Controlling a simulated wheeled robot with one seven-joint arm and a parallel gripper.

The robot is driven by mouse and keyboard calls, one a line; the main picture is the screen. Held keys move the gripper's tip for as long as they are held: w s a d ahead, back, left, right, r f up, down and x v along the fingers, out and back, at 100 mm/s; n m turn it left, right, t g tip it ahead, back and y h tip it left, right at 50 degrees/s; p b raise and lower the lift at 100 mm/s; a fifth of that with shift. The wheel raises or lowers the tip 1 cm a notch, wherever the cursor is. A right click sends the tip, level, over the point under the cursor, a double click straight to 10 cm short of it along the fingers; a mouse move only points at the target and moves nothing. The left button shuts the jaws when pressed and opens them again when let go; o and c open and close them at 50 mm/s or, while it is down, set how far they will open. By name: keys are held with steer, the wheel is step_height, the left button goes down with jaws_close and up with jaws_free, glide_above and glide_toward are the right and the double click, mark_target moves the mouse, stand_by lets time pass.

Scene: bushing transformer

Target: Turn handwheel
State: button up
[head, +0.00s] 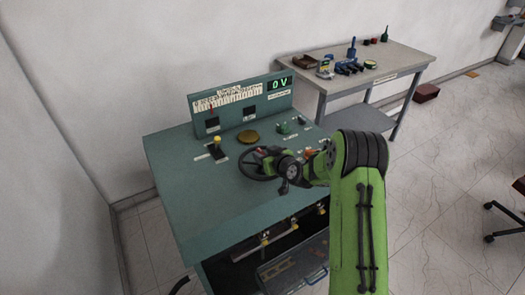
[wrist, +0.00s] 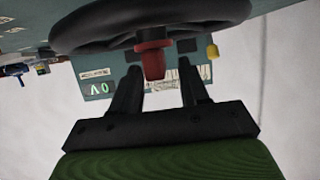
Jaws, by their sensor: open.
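The black handwheel (head: 246,172) is on the sloping top of the green control desk, partly hidden by my gripper and arm. In the wrist view its dark rim (wrist: 90,35) spans the top of the picture. A red handle (wrist: 152,62) sticks out from the wheel. My gripper (wrist: 160,70) is open, with one finger on each side of the red handle's end. A gap shows between the handle and each finger; I cannot tell how deep the handle sits between them. In the head view my gripper (head: 271,158) is over the wheel's right part.
The green desk (head: 190,175) carries a yellow-topped lever (head: 217,143), a brass disc (head: 248,137), green knobs (head: 284,128) and a display (head: 280,84) reading 0 V. A grey side table (head: 400,62) with tools stands behind at the right. The floor at right is mostly clear.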

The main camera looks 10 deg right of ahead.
steer(key=shift+x, duration=0.9)
steer(key=shift+d, duration=0.1)
steer(key=shift+c, duration=0.3)
jaws_close()
